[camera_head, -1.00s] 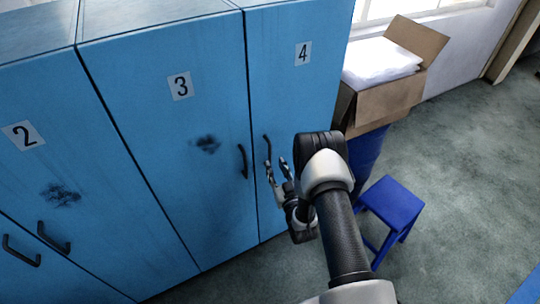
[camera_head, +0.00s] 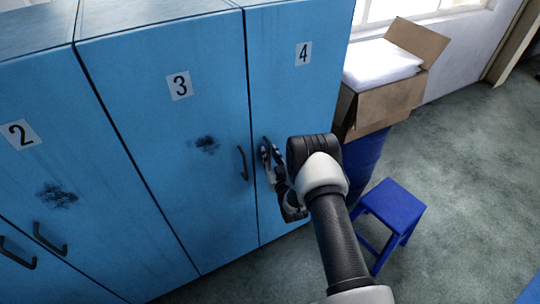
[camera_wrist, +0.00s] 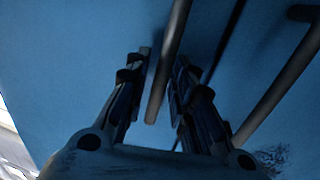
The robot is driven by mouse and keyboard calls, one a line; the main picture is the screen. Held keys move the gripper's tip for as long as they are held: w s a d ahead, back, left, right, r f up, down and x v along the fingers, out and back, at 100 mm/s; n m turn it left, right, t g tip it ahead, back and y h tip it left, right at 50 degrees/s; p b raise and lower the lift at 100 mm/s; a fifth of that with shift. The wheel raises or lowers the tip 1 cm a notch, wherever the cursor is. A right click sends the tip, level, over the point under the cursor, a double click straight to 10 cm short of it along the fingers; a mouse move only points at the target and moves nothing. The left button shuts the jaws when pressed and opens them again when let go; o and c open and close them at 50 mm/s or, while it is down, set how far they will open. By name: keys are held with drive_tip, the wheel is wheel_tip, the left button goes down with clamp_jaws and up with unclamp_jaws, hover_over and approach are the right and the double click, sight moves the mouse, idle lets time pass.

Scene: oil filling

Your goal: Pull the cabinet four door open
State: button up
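The blue cabinet four door (camera_head: 297,95), marked with a "4" label, is shut in the head view. My gripper (camera_head: 268,153) is at the door's left side, at its dark vertical handle. In the wrist view, the cabinet four handle (camera_wrist: 166,65) runs between the two fingers of my gripper (camera_wrist: 163,62). The fingers are apart, with a gap showing on each side of the handle. The head view shows the handle mostly covered by my fingers.
Cabinet three (camera_head: 150,130), with its own dark handle (camera_head: 243,162), stands directly left. Cabinet two (camera_head: 65,150) is further left. A cardboard box (camera_head: 385,105) and a blue stool (camera_head: 393,205) stand to the right. Grey floor (camera_head: 470,150) is free beyond the stool.

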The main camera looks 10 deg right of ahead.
clamp_jaws()
idle(0.5)
